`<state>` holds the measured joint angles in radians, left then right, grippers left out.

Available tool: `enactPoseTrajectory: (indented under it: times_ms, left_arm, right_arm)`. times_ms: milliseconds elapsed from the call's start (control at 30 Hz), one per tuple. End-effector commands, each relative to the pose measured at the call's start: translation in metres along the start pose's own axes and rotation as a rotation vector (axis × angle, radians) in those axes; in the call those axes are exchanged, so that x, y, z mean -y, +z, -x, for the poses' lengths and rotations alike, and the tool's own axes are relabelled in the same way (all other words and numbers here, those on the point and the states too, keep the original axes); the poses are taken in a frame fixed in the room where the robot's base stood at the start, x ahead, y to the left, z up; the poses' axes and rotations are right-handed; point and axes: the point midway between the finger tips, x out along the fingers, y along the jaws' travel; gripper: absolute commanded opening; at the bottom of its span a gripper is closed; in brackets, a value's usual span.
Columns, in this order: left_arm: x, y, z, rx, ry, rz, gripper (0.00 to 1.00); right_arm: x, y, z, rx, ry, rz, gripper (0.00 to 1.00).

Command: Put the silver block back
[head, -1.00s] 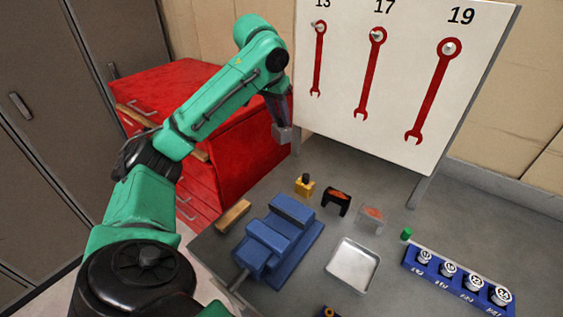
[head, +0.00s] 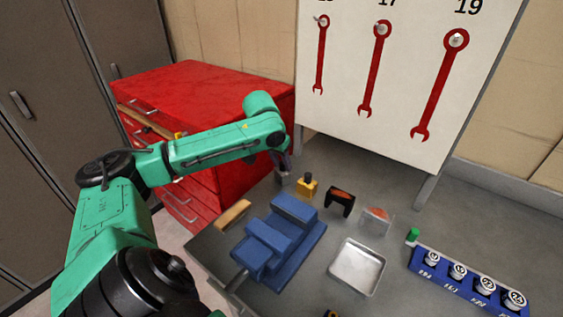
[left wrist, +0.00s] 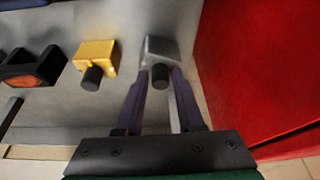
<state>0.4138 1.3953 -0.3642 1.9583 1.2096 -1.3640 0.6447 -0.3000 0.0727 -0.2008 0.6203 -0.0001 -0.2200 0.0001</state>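The silver block (left wrist: 158,46), with a black knob on top, is between the fingertips of my left gripper (left wrist: 160,75) in the left wrist view. The fingers lie along its two sides, and it looks gripped. In the head view my left gripper (head: 281,165) points down at the back left of the grey bench, with the silver block (head: 283,179) partly hidden under it. The block is at or close above the bench top, just left of the yellow block (head: 307,187); I cannot tell if it touches. My right gripper is not in view.
A black holder (head: 340,203) and a clear one (head: 375,219) stand to the right. A blue vise (head: 278,236), a metal tray (head: 356,266) and a blue rack (head: 465,281) are nearer. The red cabinet (head: 235,160) is left; the wrench board (head: 400,90) is behind.

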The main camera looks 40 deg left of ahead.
Motion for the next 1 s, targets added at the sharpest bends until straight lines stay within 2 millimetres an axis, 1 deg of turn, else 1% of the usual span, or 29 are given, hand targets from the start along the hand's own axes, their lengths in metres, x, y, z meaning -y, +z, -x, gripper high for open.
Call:
enactPoseTrajectory:
  times_ms: [300, 367, 433, 467, 567, 700, 800, 900, 1000]
  left_arm:
    - [0.0, 0.0, 0.0, 0.0, 0.0, 0.0, 0.56]
    - [0.0, -0.001, 0.003, -0.001, 0.0, 0.0, 0.56]
    - [0.001, -0.002, 0.009, -0.003, -0.002, 0.0, 0.56]
    - [0.001, -0.002, 0.014, -0.003, -0.003, 0.0, 0.56]
    - [0.001, -0.001, 0.037, -0.004, -0.006, -0.002, 0.56]
    - [0.001, -0.002, 0.077, -0.006, -0.004, 0.001, 0.56]
    - [0.0, -0.002, 0.102, -0.005, -0.002, 0.0, 0.56]
    - [0.0, -0.002, 0.117, -0.002, -0.002, 0.001, 0.56]
    - [0.0, -0.001, 0.122, 0.0, 0.0, 0.0, 0.56]
  right_arm:
    - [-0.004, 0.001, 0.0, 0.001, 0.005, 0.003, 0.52]
    - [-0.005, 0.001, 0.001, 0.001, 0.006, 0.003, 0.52]
    - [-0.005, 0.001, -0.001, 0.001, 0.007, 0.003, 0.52]
    - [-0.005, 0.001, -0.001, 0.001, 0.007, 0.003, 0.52]
    - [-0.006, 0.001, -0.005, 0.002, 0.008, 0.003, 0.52]
    - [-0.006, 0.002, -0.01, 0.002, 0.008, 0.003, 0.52]
    - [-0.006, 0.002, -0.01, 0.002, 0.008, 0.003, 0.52]
    - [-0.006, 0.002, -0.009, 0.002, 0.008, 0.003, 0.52]
    - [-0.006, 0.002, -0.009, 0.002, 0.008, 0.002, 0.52]
